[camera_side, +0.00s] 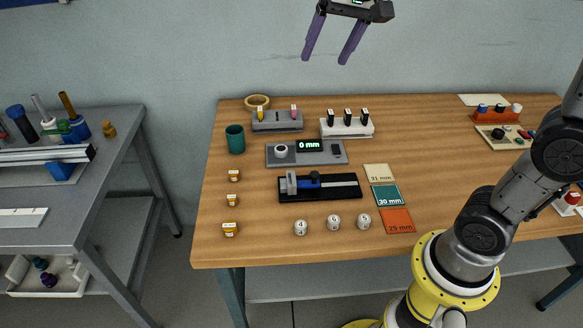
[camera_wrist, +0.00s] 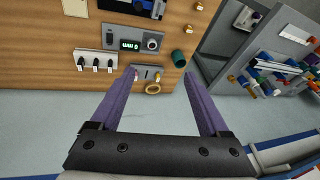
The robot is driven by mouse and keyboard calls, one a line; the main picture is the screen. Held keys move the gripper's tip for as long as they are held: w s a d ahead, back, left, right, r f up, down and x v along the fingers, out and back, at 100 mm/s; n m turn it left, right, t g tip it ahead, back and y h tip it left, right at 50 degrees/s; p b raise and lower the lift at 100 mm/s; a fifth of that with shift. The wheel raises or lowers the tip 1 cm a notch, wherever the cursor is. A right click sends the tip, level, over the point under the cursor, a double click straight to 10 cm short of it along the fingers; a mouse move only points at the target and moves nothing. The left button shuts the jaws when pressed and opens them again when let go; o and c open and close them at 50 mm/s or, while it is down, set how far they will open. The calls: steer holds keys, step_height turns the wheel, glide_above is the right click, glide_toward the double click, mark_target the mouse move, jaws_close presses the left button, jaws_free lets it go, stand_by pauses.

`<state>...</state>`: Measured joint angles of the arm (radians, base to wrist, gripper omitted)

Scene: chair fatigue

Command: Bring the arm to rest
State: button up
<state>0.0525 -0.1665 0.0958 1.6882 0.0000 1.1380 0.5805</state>
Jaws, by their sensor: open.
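My gripper (camera_side: 325,59) is high above the back of the wooden table (camera_side: 240,200), in front of the grey wall. Its two purple fingers are spread apart with nothing between them. In the wrist view my gripper (camera_wrist: 160,75) also shows open and empty, with the table at the top of the picture. My arm is partly cut off at the top and right of the side view.
The table bears a green cup (camera_side: 235,140), a tape ring (camera_side: 257,101), a gauge reading 0 mm (camera_side: 307,153), a black slide fixture (camera_side: 319,187), coloured cards (camera_side: 387,195) and several white numbered pieces (camera_side: 333,222). A grey bench (camera_side: 70,200) stands left. The air around my gripper is clear.

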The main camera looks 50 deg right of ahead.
steer(key=s+a+f+n+t, duration=0.1)
steer(key=s+a+f+n, duration=0.15)
steer(key=s, duration=1.25)
steer(key=s+f+n, duration=0.4)
steer(key=f, duration=0.4)
steer(key=shift+s+d+f+n, duration=0.15)
steer(key=shift+s+d+n, duration=0.1)
steer(key=shift+d+n, duration=0.1)
